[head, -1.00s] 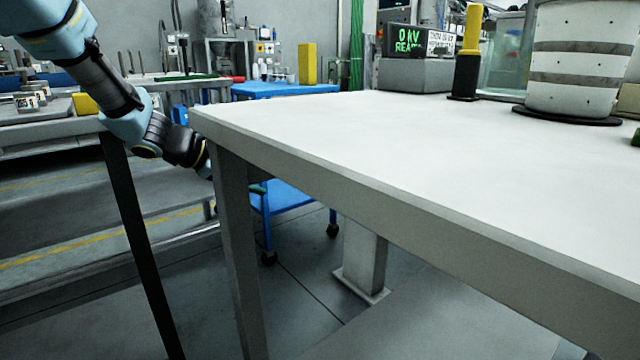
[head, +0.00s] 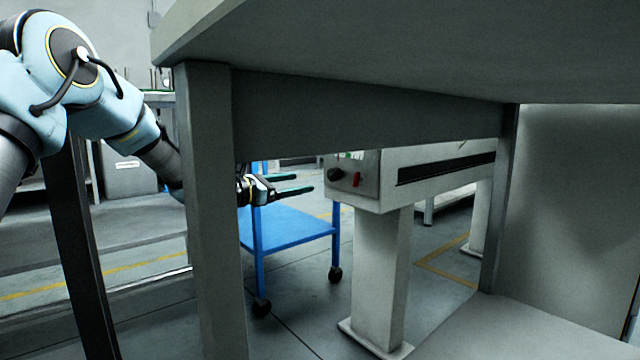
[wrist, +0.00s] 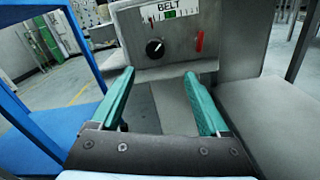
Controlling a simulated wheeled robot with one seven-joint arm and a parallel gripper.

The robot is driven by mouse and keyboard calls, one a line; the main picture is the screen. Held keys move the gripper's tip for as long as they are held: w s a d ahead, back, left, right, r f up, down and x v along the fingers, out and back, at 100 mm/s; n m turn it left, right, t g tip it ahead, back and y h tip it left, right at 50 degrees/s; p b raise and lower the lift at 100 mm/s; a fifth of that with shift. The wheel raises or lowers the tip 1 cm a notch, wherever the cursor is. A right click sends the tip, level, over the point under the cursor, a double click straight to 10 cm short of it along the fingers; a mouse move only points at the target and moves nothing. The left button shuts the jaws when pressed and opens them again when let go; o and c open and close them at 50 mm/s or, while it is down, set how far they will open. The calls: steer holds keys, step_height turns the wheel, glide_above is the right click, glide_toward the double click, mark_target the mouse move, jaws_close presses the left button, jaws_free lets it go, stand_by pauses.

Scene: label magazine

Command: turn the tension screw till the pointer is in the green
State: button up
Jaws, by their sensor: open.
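The tension screw is a black knob (wrist: 155,48) with a white mark, on the grey face of a machine. Above it is a white scale (wrist: 175,13) labelled BELT with a green patch; the pointer is too small to make out surely. In the head view the knob (head: 335,174) shows under the table, and the scale is mostly hidden by the table's apron. My gripper (wrist: 158,75) is open and empty, its teal fingers pointing at the machine face, with the knob ahead between them, apart from it. In the head view my gripper (head: 304,182) is just left of the knob.
A red lever (wrist: 199,41) sits right of the knob. A grey table (head: 370,110) with thick legs stands between the head camera and the machine. A blue cart (head: 285,228) stands left of the machine's pedestal (head: 380,270). Floor around the pedestal is clear.

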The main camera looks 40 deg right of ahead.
mark_target(330, 176)
steer(key=d+b, duration=0.2)
steer(key=d, duration=0.9)
steer(key=shift+w+d+b, duration=0.15)
steer(key=shift+b, duration=0.25)
jaws_close()
